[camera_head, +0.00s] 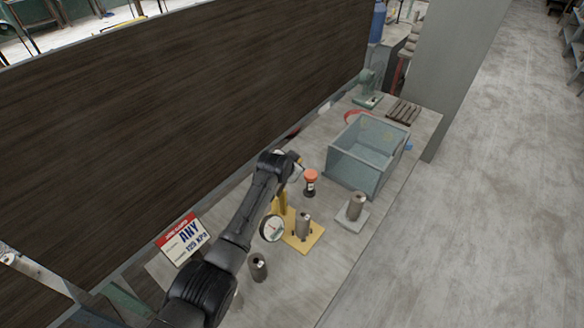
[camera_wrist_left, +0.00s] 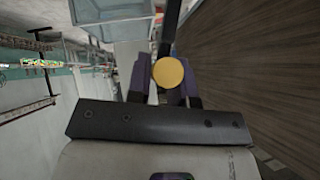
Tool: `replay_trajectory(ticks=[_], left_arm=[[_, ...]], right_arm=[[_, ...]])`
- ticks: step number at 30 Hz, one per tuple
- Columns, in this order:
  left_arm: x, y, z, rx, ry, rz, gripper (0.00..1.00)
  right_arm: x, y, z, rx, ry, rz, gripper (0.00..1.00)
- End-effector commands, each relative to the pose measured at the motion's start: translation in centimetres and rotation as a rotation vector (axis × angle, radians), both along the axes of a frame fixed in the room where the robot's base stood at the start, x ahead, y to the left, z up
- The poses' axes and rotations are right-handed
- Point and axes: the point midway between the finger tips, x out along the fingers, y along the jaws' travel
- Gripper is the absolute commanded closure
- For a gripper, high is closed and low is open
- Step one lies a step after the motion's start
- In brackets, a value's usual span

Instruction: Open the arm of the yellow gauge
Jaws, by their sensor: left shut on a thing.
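The yellow gauge (camera_head: 313,240) stands on the table, with a yellow base plate, a yellow upright and a round white dial (camera_head: 272,228). A grey clay cylinder (camera_head: 303,224) stands on its plate. My left arm reaches across from the lower left, and my left gripper (camera_head: 296,166) is above and behind the gauge, partly hidden by my own wrist. In the left wrist view, its purple fingers (camera_wrist_left: 168,84) are shut on a round yellow knob (camera_wrist_left: 168,72), from which a dark bar runs up. Where the knob joins the gauge is hidden. My right gripper is not in view.
A second grey cylinder stands on a pale plate (camera_head: 352,220), another (camera_head: 258,267) near my forearm. An orange-topped dark container (camera_head: 310,182) stands close behind the gauge. A clear bin (camera_head: 368,155) is farther back. A sign (camera_head: 183,240) and dark wooden wall (camera_head: 190,90) border the left.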

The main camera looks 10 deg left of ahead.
Motion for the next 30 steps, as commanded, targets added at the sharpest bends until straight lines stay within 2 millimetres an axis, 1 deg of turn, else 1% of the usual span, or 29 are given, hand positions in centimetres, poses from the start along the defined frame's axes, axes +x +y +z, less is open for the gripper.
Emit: replay_trajectory(ticks=[6,7,14,15,23,30], left_arm=[[-0.1,0.1,-0.3,0.004,0.004,0.001,1.00],[-0.1,0.1,-0.3,0.004,0.004,0.001,0.77],[-0.1,0.1,-0.2,0.002,0.002,0.000,0.55],[-0.1,0.1,-0.2,0.002,0.002,0.000,0.54],[-0.1,0.0,-0.1,0.002,0.002,0.000,0.54],[-1.1,0.3,0.9,0.001,-0.001,0.000,0.54]], right_arm=[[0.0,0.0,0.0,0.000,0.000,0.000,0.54],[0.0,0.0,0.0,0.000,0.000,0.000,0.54],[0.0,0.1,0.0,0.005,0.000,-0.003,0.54],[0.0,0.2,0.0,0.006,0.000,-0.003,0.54],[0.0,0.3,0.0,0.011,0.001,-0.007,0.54],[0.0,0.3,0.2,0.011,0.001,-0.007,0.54]])
